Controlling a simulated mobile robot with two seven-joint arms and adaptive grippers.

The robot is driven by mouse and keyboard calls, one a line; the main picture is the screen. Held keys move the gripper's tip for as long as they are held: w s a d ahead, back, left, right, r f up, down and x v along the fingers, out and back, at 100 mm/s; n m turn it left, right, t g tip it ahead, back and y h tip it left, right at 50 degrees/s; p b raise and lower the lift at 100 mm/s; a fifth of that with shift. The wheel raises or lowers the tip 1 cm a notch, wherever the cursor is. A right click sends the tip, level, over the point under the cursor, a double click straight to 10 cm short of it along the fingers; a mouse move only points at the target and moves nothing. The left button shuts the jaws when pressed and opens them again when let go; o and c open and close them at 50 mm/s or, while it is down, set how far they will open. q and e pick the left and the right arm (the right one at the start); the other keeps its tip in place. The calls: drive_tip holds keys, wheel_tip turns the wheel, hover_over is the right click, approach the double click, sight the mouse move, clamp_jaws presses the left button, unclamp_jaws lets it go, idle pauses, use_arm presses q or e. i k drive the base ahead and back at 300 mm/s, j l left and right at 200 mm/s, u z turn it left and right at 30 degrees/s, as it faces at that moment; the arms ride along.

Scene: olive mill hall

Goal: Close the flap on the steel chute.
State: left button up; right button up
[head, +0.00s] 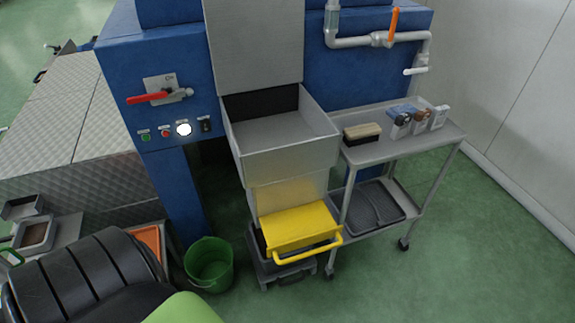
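The steel chute (287,160) comes down from the front of a blue machine, with an open-topped tray-like mouth and a narrower lower part. A yellow flap (298,228) with a yellow bar handle (308,249) is at its lower end. The flap juts forward and slopes down towards me, so it appears open. It partly covers a dark grey crate (285,273) below it. Neither of my grippers is in view, and nothing touches the flap. A black and green part of my own body fills the lower left.
A grey trolley (405,149) stands close right of the chute, carrying a brush (362,132) and small items. A green bucket (209,265) stands on the floor to the left. A red lever (148,98) is on the blue machine (188,53). Floor at the lower right is clear.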

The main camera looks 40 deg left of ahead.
sight(254, 44)
drive_tip(key=i+l+u, duration=0.1)
drive_tip(key=i+u, duration=0.2)
drive_tip(key=i, duration=0.2)
drive_tip(key=i+l+u, duration=0.25)
drive_tip(key=i, duration=0.2)
